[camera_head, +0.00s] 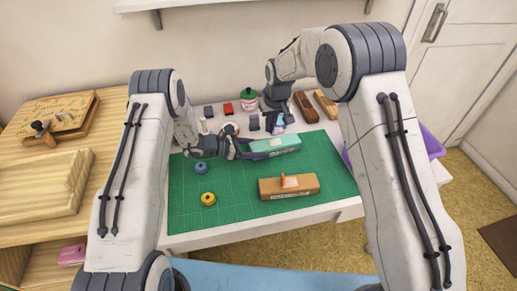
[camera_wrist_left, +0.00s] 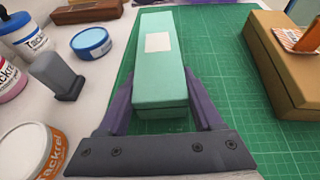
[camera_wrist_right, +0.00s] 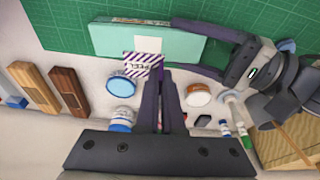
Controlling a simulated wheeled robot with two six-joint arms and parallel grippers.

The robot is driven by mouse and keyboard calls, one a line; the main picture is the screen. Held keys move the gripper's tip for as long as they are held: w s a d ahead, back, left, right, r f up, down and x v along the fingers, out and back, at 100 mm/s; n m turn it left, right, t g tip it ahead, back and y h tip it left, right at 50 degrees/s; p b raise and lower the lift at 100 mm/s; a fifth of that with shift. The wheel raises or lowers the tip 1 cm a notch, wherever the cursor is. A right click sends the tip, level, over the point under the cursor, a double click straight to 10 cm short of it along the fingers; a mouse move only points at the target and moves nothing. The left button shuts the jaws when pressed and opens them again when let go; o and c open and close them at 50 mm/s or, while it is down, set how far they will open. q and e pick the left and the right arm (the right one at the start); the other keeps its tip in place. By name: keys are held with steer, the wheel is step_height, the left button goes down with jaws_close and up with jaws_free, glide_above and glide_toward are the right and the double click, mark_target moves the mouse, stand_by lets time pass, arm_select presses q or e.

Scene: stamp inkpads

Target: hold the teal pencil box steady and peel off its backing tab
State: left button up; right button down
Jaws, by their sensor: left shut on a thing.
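The teal pencil box (camera_head: 275,145) lies on the green cutting mat (camera_head: 230,215) near its back edge. A bare white patch (camera_wrist_left: 158,42) shows on its top. My left gripper (camera_head: 240,148) is shut on one end of the box; in the left wrist view its two fingers (camera_wrist_left: 165,105) are on either side of it. In the right wrist view, a striped tab marked PEEL (camera_wrist_right: 143,64) is at the tips of my right gripper (camera_wrist_right: 160,72), whose fingers are close together on it. The tab overlaps the box's edge in that view and appears to be off the box's top.
A brown box (camera_head: 289,188) with an orange tab lies nearer on the mat. A yellow roll (camera_head: 208,199) and a blue roll (camera_head: 201,168) are on the mat's left. Tubs, bottles and small blocks crowd the table's back. A purple crate (camera_head: 432,143) is at right.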

arm_select(q)
steer(key=o, duration=1.4)
